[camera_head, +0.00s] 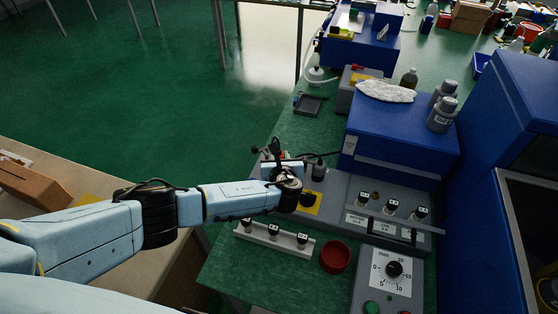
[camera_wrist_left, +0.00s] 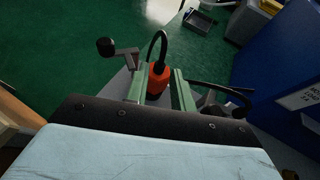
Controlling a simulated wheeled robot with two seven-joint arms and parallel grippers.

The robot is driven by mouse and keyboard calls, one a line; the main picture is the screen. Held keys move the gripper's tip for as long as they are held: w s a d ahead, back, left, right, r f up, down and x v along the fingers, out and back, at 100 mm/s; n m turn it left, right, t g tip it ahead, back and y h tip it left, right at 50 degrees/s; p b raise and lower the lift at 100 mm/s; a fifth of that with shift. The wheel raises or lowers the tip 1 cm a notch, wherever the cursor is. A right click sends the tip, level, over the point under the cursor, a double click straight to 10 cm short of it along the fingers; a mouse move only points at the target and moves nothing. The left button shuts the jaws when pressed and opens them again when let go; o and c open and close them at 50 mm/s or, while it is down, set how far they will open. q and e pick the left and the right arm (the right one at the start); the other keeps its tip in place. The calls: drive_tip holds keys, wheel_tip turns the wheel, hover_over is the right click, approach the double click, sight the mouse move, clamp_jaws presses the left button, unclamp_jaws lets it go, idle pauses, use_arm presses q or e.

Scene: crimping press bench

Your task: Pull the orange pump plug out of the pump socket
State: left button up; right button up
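The orange pump plug (camera_wrist_left: 159,79) stands upright in the left wrist view, with a black cable looping up from its top. My left gripper (camera_wrist_left: 161,72) has one green finger on each side of the plug, with a narrow gap seeming to show beside it. The fingers look open around the plug, not closed on it. The pump socket under the plug is hidden by the gripper. In the head view my left gripper (camera_head: 284,174) is over the left end of the grey press panel, and its wrist hides most of the plug. My right gripper is in neither view.
A black lever with a round knob (camera_wrist_left: 105,46) is close left of the fingers. A rack with several labelled plugs (camera_head: 273,236) and a red bowl (camera_head: 336,257) are in front. A blue box (camera_head: 404,142) with bottles stands behind the panel.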

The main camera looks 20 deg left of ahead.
use_arm(q)
drive_tip(key=shift+b+x, duration=0.35)
drive_tip(key=shift+x, duration=0.8)
clamp_jaws()
drive_tip(key=shift+r, duration=0.1)
wheel_tip(320, 180, up, 13)
drive_tip(key=p, duration=0.6)
drive_tip(key=shift+p, duration=0.3)
